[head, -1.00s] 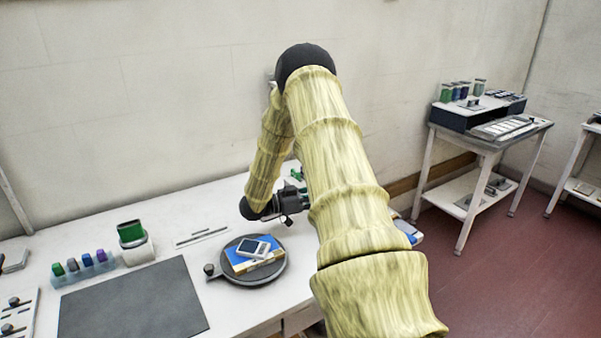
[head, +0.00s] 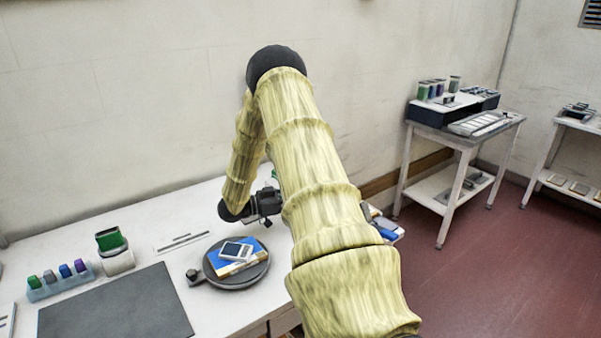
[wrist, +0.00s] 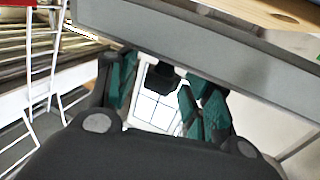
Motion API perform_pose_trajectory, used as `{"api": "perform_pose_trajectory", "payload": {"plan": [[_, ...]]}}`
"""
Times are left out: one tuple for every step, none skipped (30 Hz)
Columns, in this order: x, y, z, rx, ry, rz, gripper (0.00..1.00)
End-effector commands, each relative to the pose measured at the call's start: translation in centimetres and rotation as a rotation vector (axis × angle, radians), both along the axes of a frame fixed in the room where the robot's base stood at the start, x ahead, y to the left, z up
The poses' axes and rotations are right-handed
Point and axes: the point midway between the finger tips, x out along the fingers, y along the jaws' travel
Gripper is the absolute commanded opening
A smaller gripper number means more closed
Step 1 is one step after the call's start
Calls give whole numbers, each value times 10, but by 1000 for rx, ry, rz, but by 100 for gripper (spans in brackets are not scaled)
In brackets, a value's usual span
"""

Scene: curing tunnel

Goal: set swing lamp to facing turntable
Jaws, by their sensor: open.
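The turntable (head: 240,284) is a dark round disc with a side knob, on the white bench. A blue and yellow box (head: 228,268) and a small white-framed device (head: 237,250) lie on it. I cannot make out the swing lamp for certain; my arm covers that part of the bench. A grey bar (wrist: 200,48) crosses close beyond the fingers in the wrist view.
A dark mat (head: 115,308), a rack of coloured bottles (head: 60,284) and a green-topped holder (head: 112,252) occupy the bench's left. A white cart (head: 462,142) with equipment stands right, against the wall. Red floor between is clear.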

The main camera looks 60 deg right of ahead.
Motion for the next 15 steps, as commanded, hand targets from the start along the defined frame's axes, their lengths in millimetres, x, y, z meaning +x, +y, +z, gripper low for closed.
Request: {"api": "perform_pose_trajectory", "payload": {"plan": [[0,0,0,0,0,0,50],[0,0,0,0,0,0,50],[1,1,0,0,0,0,50],[3,2,0,0,0,0,50],[4,4,0,0,0,1,50],[7,6,0,0,0,1,50],[10,8,0,-1,-1,2,50],[13,11,0,-1,-1,3,50],[17,15,0,-1,0,3,50],[21,18,0,-1,1,2,50],[25,22,0,0,0,2,50],[30,27,0,-1,0,2,50],[35,31,0,-2,1,3,50],[39,35,0,-1,1,3,50],[44,40,0,-1,1,2,50]]}}
